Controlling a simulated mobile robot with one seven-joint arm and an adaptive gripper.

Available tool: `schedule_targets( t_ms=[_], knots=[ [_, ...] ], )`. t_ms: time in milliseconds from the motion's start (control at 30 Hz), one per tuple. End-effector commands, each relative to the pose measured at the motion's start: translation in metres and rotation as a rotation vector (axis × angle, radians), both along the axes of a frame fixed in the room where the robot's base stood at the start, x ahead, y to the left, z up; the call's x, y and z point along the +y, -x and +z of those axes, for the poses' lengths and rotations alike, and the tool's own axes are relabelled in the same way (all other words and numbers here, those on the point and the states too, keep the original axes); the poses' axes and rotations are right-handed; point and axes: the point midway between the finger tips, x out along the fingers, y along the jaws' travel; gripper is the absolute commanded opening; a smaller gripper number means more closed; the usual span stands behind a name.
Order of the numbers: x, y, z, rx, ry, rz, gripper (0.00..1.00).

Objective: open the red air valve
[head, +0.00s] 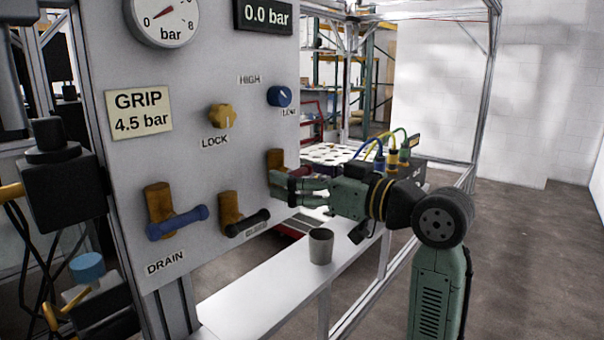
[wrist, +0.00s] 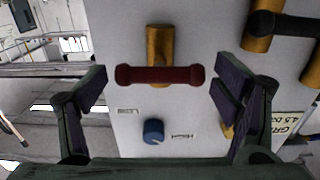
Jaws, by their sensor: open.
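The red air valve has a dark red bar handle (wrist: 160,75) on a brass body (wrist: 158,42), centred in the wrist view. The handle lies crosswise to the body. In the head view its brass body (head: 274,160) shows on the panel's right side, with the handle mostly hidden behind my gripper (head: 283,187). In the wrist view my gripper (wrist: 160,84) is open, one finger beyond each end of the handle, with gaps on both sides. Nothing is held. The digital display (head: 263,15) reads 0.0 bar.
A blue-handled valve (head: 177,222) and a black-handled valve (head: 247,222) sit to the left on the grey panel (head: 215,170). A yellow LOCK knob (head: 222,116) and a blue knob (head: 279,96) are above. A grey cup (head: 321,246) stands on the white shelf (head: 250,300) below.

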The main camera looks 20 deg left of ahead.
Motion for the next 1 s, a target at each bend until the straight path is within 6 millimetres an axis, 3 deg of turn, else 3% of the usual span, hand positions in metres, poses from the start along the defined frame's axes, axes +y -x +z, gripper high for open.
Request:
schedule_targets(
  t_ms=[167, 733, 1000],
  knots=[
    [0.0001, -0.0001, -0.0002, 0.000, 0.000, 0.000, 0.83],
    [0.0000, 0.0002, 0.0000, 0.000, 0.000, 0.001, 0.45],
    [0.0001, 0.0004, -0.0008, -0.023, 0.009, 0.001, 0.44]
  ],
)
